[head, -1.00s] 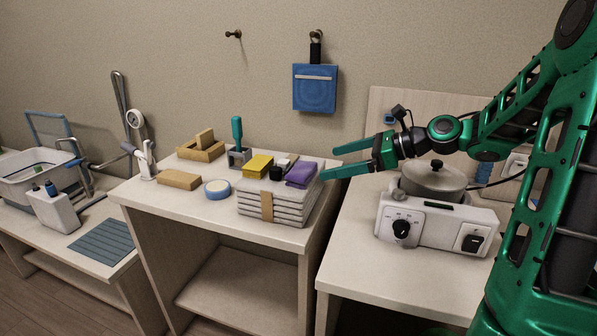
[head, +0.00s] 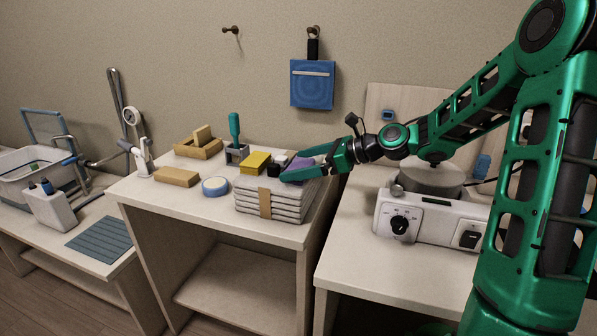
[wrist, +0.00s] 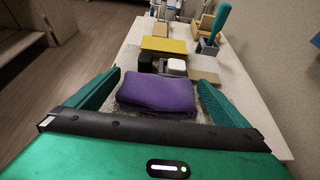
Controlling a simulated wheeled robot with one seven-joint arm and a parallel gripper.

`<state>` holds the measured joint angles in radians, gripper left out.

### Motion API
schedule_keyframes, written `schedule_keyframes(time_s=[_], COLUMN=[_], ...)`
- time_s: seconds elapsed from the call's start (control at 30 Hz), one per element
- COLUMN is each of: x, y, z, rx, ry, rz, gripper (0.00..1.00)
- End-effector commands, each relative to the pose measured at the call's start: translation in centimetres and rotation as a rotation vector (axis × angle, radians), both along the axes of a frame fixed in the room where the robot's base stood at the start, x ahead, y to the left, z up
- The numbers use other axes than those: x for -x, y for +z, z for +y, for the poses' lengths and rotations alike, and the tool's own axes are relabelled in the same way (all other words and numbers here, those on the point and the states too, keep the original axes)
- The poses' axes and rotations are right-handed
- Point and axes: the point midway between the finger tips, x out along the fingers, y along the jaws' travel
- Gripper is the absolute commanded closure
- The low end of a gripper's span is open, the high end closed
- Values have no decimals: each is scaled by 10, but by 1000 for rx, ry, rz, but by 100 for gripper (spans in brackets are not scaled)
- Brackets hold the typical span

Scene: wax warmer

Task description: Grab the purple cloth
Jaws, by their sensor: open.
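The folded purple cloth (wrist: 158,92) lies on top of a stack of folded grey cloths. In the head view the purple cloth (head: 299,164) is mostly hidden behind my gripper. My gripper (wrist: 158,88) is open, with one green finger on each side of the purple cloth in the wrist view. A narrow gap shows at each side, and I cannot tell whether a finger touches it. In the head view my gripper (head: 296,172) reaches in from the right, low over the stack. The grey stack (head: 268,212) has a tan band around it.
A yellow block (head: 255,162), a black and a white piece, and a teal-handled tool (head: 235,130) stand close beyond the cloth. A blue-rimmed round (head: 216,186) and a tan block (head: 178,177) are farther left. The wax warmer (head: 432,215) stands right of the stack.

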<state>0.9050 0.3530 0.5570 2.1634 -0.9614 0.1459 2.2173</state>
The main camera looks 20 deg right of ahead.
Motion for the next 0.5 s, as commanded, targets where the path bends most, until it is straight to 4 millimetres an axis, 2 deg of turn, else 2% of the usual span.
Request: schedule_keyframes(time_s=[0.23,0.27,0.4,0.5], x=[-1,-1,-1,-1], y=[-1,-1,-1,-1], z=[2,2,2,3], rx=[1,1,1,0], ry=[0,0,1,1], rz=[0,0,0,0], gripper=[0,2,36,36])
